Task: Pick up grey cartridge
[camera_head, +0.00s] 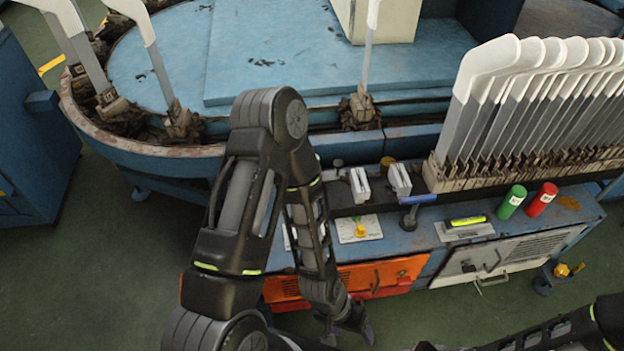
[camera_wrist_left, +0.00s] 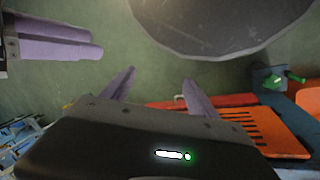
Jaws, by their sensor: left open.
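No grey cylinder shows beside the green cartridge (camera_head: 511,202) and the red cartridge (camera_head: 541,199), which stand on the blue bench at the right. Two small pale grey-white blocks, a left one (camera_head: 360,185) and a right one (camera_head: 399,180), sit on the black ledge; I cannot tell if either is the grey cartridge. My left gripper (camera_head: 348,337) is open and empty, low in front of the orange drawer; its purple fingers also show in the left wrist view (camera_wrist_left: 158,78). My right gripper (camera_wrist_left: 97,43) shows purple fingers at the upper left of that view; its opening is unclear.
The orange drawer front (camera_head: 400,268) and pale cabinet door (camera_head: 490,262) face the floor (camera_head: 110,280). A row of sock boards (camera_head: 510,110) stands at the right. A yellow-green level (camera_head: 468,221) lies on the bench. Open floor is at the left.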

